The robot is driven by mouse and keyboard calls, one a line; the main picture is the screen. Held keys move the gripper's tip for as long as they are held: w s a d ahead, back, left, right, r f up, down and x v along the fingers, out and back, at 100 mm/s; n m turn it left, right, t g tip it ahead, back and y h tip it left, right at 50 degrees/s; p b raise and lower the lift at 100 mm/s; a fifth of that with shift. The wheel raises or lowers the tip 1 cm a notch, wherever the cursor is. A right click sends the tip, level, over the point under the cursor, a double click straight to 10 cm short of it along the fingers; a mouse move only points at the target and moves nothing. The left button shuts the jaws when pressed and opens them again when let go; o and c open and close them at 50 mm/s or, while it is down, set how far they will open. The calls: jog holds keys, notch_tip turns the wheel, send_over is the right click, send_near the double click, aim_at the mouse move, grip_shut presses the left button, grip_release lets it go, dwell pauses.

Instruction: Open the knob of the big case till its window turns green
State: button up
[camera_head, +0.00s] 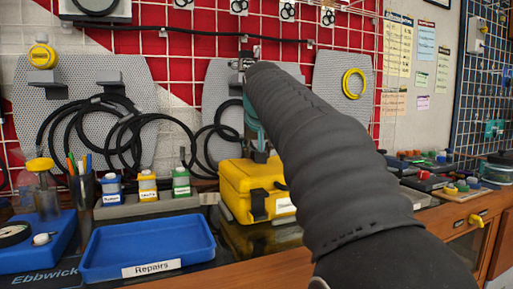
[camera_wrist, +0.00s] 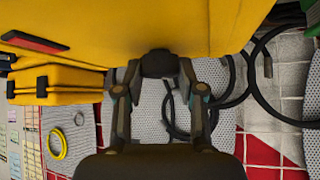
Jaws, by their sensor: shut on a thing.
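The big yellow case (camera_wrist: 170,22) fills the top of the wrist view, close to the camera. Its dark knob (camera_wrist: 157,60) sticks out from the near edge. My gripper (camera_wrist: 159,68) is shut on this knob, with a finger on each side of it. A red strip in a dark frame (camera_wrist: 34,43), which looks like a window, shows on the case at the upper left; no green shows there. In the head view a yellow case (camera_head: 236,190) stands on the bench, partly behind my arm. My arm hides the knob and fingertips there.
A smaller yellow case (camera_wrist: 62,80) is beside the big one in the wrist view. A blue Repairs tray (camera_head: 147,250) and several small labelled bottles are left of the case in the head view. Black cables (camera_head: 100,125) hang on the wall panel behind.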

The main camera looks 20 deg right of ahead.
jog(key=n+y, duration=0.1)
jog(key=n, duration=0.1)
jog(key=n+y+p, duration=0.1)
jog(key=n+y, duration=0.3)
jog(key=shift+d, duration=0.35)
jog(key=n+g+y, duration=0.1)
jog(key=n+y, duration=0.1)
jog(key=n, duration=0.1)
jog(key=n+g+y, duration=0.1)
jog(key=n+y, duration=0.1)
jog(key=n, duration=0.1)
jog(key=shift+w+d+n, duration=0.15)
jog(key=shift+n, duration=0.15)
jog(key=o, duration=1.1)
jog(key=shift+f, duration=0.1)
jog(key=shift+o, duration=0.2)
jog(key=shift+v, duration=3.8)
jog(key=shift+w, duration=0.1)
